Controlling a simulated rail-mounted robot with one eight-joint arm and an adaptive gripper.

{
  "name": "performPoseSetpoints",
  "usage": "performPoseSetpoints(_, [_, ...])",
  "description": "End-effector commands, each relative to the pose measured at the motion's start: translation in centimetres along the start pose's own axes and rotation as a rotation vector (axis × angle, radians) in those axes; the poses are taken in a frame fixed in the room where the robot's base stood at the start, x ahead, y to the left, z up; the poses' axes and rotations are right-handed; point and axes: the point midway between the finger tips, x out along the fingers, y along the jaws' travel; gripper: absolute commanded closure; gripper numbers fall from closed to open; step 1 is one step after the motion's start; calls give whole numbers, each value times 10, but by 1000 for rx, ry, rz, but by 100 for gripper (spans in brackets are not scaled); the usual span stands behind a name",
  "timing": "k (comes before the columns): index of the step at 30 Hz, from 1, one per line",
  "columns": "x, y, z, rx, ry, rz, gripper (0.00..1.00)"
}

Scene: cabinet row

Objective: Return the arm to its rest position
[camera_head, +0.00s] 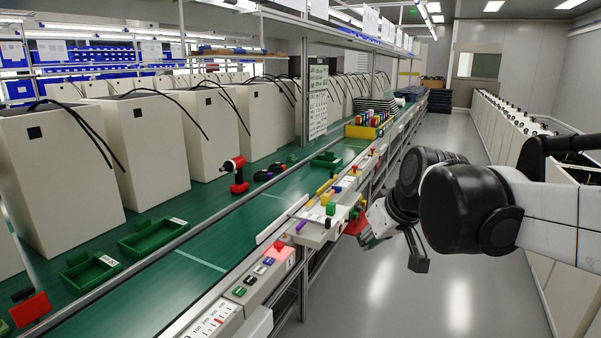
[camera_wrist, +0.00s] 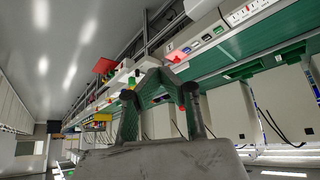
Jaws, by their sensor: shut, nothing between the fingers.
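My gripper (camera_head: 372,236) is beside the aisle edge of the green workbench in the head view, with my arm reaching in from the right. It appears in front of a small red bin (camera_head: 355,224) on the bench edge; I cannot tell the gap between them. In the wrist view my gripper (camera_wrist: 163,78) has its fingers drawn together at the tips, shut with nothing held. The tips are partly hard to make out against the bench behind.
The green bench (camera_head: 205,262) carries green trays (camera_head: 153,237), a red drill (camera_head: 236,174) and tall beige cabinets (camera_head: 147,140). A white shelf (camera_head: 318,232) with small coloured parts juts out near my gripper. The grey aisle floor (camera_head: 455,290) is clear; another cabinet row (camera_head: 510,135) lines the right.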

Motion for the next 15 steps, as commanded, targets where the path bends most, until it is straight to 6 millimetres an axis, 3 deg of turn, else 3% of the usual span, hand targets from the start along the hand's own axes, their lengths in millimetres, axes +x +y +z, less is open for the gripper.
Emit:
performPoseSetpoints(6, [-30,-6,68,101,-6,65,100])
performPoseSetpoints(15, [-50,-12,159,235,0,152,100])
